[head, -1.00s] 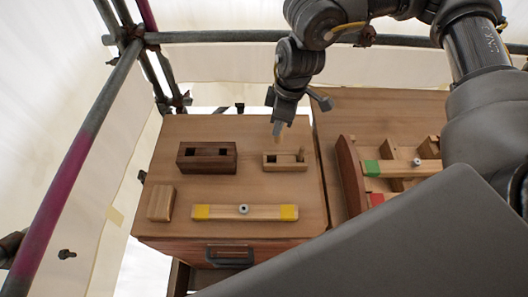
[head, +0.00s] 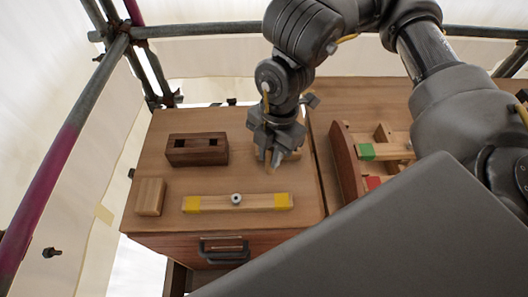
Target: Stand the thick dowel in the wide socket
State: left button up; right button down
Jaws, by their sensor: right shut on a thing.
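A dark brown block (head: 197,156) with two square holes in its top lies at the back left of the cabinet top. I cannot tell which hole is wider. A pale wooden block (head: 293,156) is at the back right, mostly hidden by my right gripper. My right gripper (head: 273,158) points down over the pale block, its fingers close together on a pale wooden piece, seemingly the dowel. The fingers hide most of it, so its thickness and whether it touches the pale block cannot be told. My left gripper is out of view.
A small wooden block (head: 150,196) sits at the front left. A yellow-ended bar (head: 220,203) with a grey round fitting lies along the front. A curved brown board (head: 346,170) and green- and red-marked pieces are to the right. Open wood lies left of the gripper.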

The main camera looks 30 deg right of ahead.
pick_arm(q)
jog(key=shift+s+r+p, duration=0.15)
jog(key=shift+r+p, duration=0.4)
jog(key=shift+p, duration=0.15)
pick_arm(e)
jog(key=w+d+f, duration=0.5)
jog(key=w+f, duration=0.4)
jog(key=w, duration=0.3)
jog(key=shift+w+f, duration=0.15)
jog(key=f, duration=0.3)
jog(key=shift+w+d+f, duration=0.1)
jog(key=shift+w+f, duration=0.1)
jog(key=shift+f, duration=0.1)
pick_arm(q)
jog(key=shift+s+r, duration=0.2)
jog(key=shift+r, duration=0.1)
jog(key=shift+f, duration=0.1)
pick_arm(e)
jog(key=shift+f, duration=0.1)
jog(key=shift+f, duration=0.15)
jog(key=c, duration=1.3)
grip_release()
